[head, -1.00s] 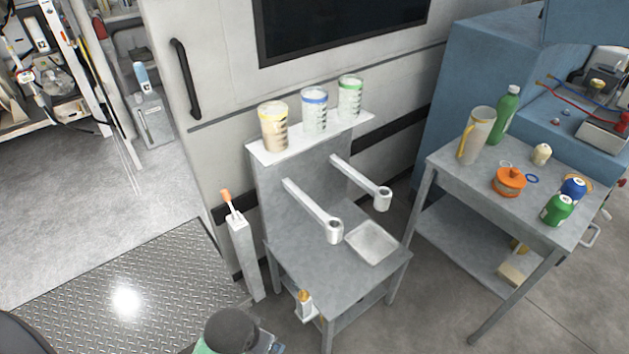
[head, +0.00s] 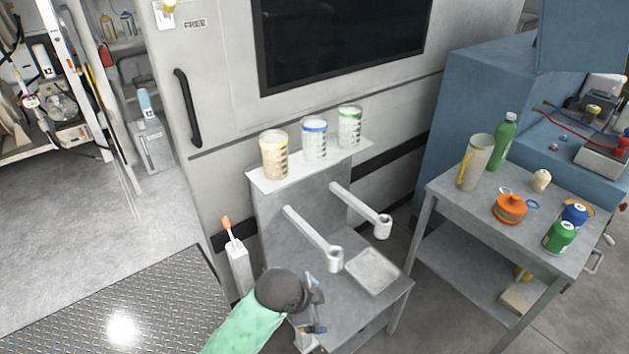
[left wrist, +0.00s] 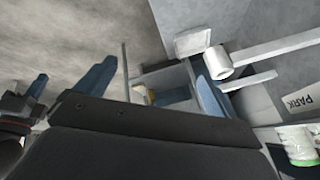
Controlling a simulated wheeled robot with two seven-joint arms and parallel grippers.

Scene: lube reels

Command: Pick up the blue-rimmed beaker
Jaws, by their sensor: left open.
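The blue-rimmed beaker (head: 314,142) stands upright on the white shelf (head: 268,180) at the top of the grey stand, between a yellow-rimmed beaker (head: 274,158) and a green-rimmed beaker (head: 349,128). My left gripper (head: 316,306) is open and empty, low at the front of the stand, well below and apart from the beakers. Its two blue fingers spread apart in the left wrist view (left wrist: 155,88).
Two white arms with ring ends (head: 334,260) (head: 383,228) jut forward below the shelf. A square tray (head: 372,272) lies on the stand's lower top. An orange-tipped tool (head: 227,224) stands at left. The right table (head: 450,168) holds a pitcher, bottles and an orange pot.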

